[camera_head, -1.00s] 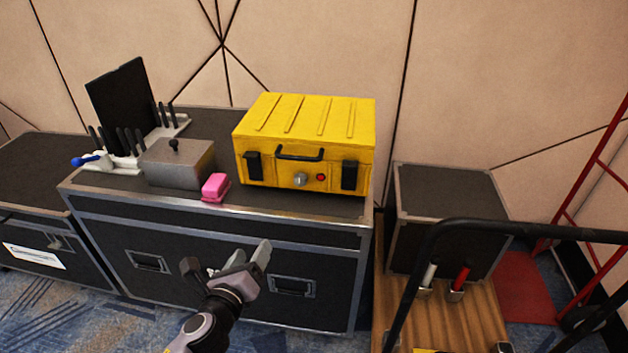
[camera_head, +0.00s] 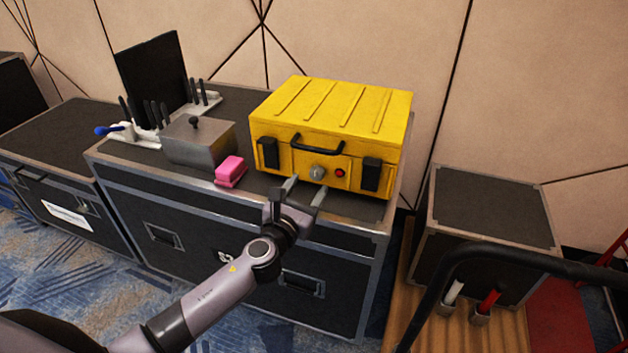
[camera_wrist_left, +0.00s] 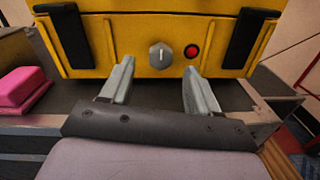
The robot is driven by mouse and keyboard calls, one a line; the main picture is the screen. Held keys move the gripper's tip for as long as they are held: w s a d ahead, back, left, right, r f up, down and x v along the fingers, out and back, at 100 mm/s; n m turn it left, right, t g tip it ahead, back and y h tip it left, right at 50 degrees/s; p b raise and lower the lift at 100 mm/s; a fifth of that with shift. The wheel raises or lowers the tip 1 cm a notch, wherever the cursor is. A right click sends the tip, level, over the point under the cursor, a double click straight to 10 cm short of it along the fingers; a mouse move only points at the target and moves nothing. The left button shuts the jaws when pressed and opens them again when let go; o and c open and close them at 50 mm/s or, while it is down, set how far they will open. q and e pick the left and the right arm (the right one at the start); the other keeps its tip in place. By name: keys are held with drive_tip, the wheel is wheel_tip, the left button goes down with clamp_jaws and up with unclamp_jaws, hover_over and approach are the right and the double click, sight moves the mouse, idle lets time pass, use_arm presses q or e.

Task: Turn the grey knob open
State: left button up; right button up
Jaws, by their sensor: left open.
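The grey knob (camera_head: 317,172) sits on the front of a yellow case (camera_head: 330,110), left of a red button (camera_head: 339,173). In the left wrist view the knob (camera_wrist_left: 160,56) is round with a pale upright mark on its face. My left gripper (camera_head: 305,188) is open and empty, just in front of the case and a little below the knob. In the left wrist view its fingertips (camera_wrist_left: 158,73) stand apart, one on each side below the knob, not visibly touching it. My right gripper is not in view.
The yellow case stands on a black flight case (camera_head: 200,215). A pink block (camera_head: 230,170), a grey metal box (camera_head: 198,142) and a rack of black-handled tools (camera_head: 160,112) stand left of it. A trolley with a black handle (camera_head: 490,250) is at the right.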

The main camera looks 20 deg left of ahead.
sight(315, 176)
use_arm(q)
drive_tip(key=shift+w+d, duration=0.15)
drive_tip(key=shift+w, duration=1.05)
drive_tip(key=shift+w+b, duration=0.3)
drive_tip(key=shift+w, duration=0.4)
drive_tip(key=c, duration=1)
drive_tip(key=shift+c, duration=0.2)
